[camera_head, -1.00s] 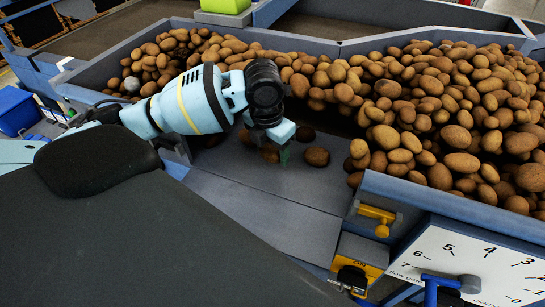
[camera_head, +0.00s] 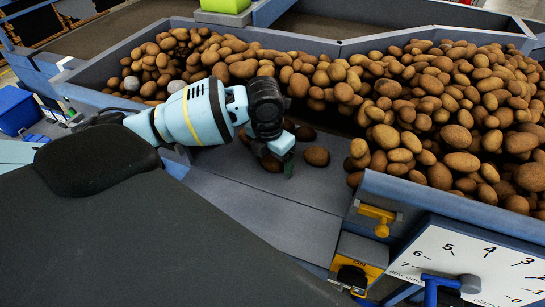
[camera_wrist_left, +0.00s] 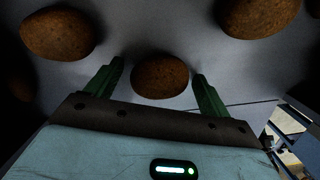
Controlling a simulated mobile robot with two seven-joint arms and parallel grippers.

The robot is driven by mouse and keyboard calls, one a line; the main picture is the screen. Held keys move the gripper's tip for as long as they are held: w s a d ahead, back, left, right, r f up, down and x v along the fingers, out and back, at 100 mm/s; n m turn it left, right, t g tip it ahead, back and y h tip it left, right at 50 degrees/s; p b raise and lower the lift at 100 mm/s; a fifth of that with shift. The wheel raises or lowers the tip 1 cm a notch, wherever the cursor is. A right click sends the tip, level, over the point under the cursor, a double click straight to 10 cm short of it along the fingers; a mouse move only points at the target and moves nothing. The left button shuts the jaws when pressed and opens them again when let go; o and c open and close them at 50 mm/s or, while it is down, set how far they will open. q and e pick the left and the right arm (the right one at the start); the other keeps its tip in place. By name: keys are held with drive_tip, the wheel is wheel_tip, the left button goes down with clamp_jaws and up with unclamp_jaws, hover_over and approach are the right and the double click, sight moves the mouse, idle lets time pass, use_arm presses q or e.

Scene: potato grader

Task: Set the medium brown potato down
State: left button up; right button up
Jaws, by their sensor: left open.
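A medium brown potato (camera_wrist_left: 160,76) lies on the grey metal shelf between the two green fingers of my left gripper (camera_wrist_left: 158,88) in the left wrist view. The fingers stand apart on either side of it, with gaps showing. In the head view my left gripper (camera_head: 277,164) points down at the shelf beside the pile. A potato (camera_head: 270,163) shows partly behind its fingers there. My right gripper is not in view.
Another potato (camera_head: 316,156) lies just right of the gripper, and one more (camera_head: 305,133) lies behind it. A large potato heap (camera_head: 440,110) fills the trough. The front of the grey shelf (camera_head: 265,210) is clear. A yellow handle (camera_head: 377,215) stands at right.

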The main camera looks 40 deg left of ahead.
sight(268, 159)
use_arm(q)
wheel_tip(268, 159, up, 12)
drive_tip(key=s+p, duration=0.1)
drive_tip(key=shift+s, duration=0.25)
drive_tip(key=shift+a, duration=0.1)
idle(0.4)
